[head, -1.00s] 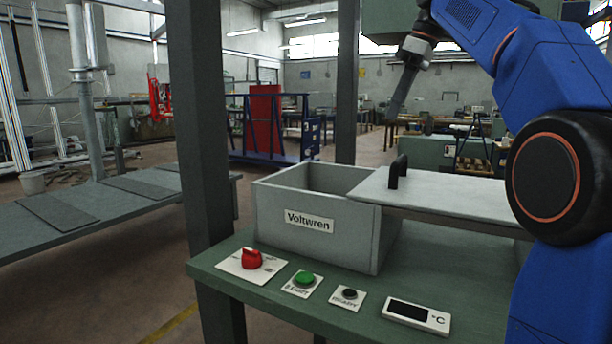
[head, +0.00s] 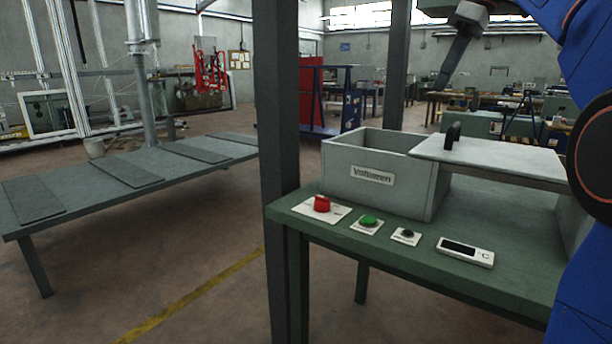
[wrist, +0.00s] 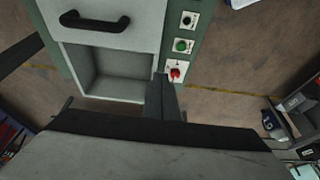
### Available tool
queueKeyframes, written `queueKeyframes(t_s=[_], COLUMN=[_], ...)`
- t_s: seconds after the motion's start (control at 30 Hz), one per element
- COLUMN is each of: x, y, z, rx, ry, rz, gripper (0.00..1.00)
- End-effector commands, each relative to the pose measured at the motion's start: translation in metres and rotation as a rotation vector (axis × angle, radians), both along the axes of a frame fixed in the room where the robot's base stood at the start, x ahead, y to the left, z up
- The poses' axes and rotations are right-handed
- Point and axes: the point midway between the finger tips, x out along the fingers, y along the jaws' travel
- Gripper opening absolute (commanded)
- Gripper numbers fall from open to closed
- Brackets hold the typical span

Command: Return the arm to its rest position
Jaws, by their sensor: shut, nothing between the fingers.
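My gripper (head: 453,64) is raised at the upper right of the head view, above and behind the grey box and its lid. It is shut and holds nothing. In the wrist view my gripper (wrist: 162,98) points down over the edge of the box, apart from it. My blue arm fills the right side of the head view, with its upper part cut off by the frame.
A grey box (head: 395,200) stands on a green table (head: 470,220), its lid (head: 500,160) slid right, leaving the left part open. A red knob (head: 322,204), green button (head: 369,221), black button (head: 407,233) and display (head: 466,251) line the front. Dark posts (head: 276,120) stand left and behind.

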Motion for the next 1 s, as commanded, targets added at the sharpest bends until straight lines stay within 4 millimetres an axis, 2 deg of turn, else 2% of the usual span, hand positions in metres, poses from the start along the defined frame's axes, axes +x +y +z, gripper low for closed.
queueKeyframes(t_s=[0.37,0.63,0.77,1.0], x=[-0.018,-0.043,-0.064,-0.117], y=[0.006,0.012,0.016,0.021], z=[-0.018,-0.046,-0.071,-0.14], rx=[0.001,0.002,0.002,0.001], ry=[0.007,0.016,0.02,0.02], rz=[-0.087,-0.195,-0.277,-0.459], gripper=[0.0,0.0,0.0,0.0])
